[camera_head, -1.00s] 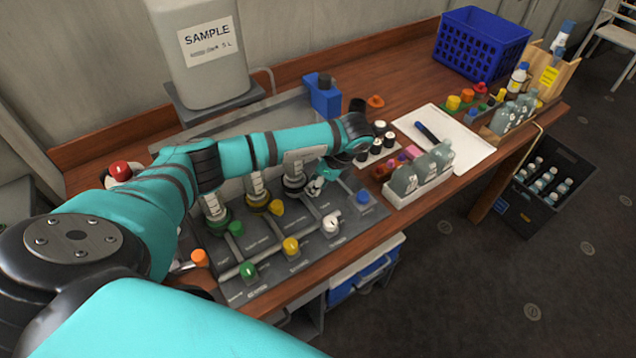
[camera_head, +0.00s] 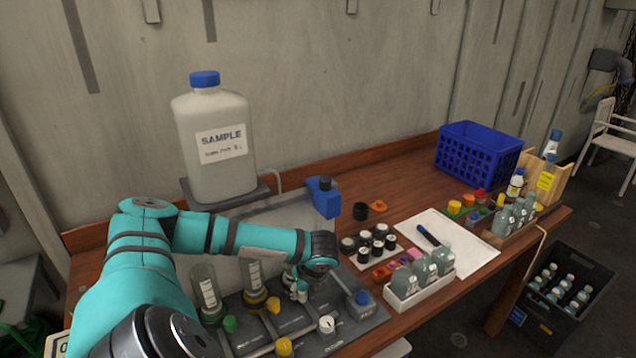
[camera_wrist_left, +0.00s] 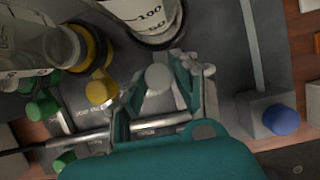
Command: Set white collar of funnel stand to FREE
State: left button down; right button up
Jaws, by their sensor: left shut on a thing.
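The funnel stand (camera_head: 342,287) is a dark panel on the bench with graduated clear vessels and coloured knobs. My left gripper (camera_head: 301,291) reaches down to its rear row of knobs. In the left wrist view my left gripper (camera_wrist_left: 160,82) is shut on a round white knob (camera_wrist_left: 158,77), which I take as the white collar, below a graduated vessel (camera_wrist_left: 143,15). The fingers stand on both sides of it. In the head view my gripper mostly hides this knob. Another white knob (camera_head: 326,324) is nearer the front edge. I cannot read the collar's setting. My right gripper is not in view.
A yellow knob (camera_wrist_left: 100,90) and a green knob (camera_wrist_left: 42,105) are left of the gripped one. A blue knob (camera_head: 362,298) is at the right. The sample jug (camera_head: 212,150) stands behind. A white bottle rack (camera_head: 420,284) is right of the stand.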

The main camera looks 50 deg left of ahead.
pick_arm(q)
jog(key=shift+s+a+f+m+t+b, duration=0.2)
jog(key=shift+s+m+t+b, duration=0.15)
jog(key=shift+m+b, duration=0.3)
jog(key=shift+s+m+b, duration=0.25)
jog(key=shift+m+b, duration=0.1)
jog(key=shift+b, duration=0.1)
jog(key=shift+s+a+r, duration=0.1)
jog(key=shift+r, duration=0.05)
jog(key=shift+m, duration=0.3)
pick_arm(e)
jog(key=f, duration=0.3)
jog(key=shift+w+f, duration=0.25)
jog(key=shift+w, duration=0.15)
pick_arm(q)
jog(key=c, duration=1)
grip_release()
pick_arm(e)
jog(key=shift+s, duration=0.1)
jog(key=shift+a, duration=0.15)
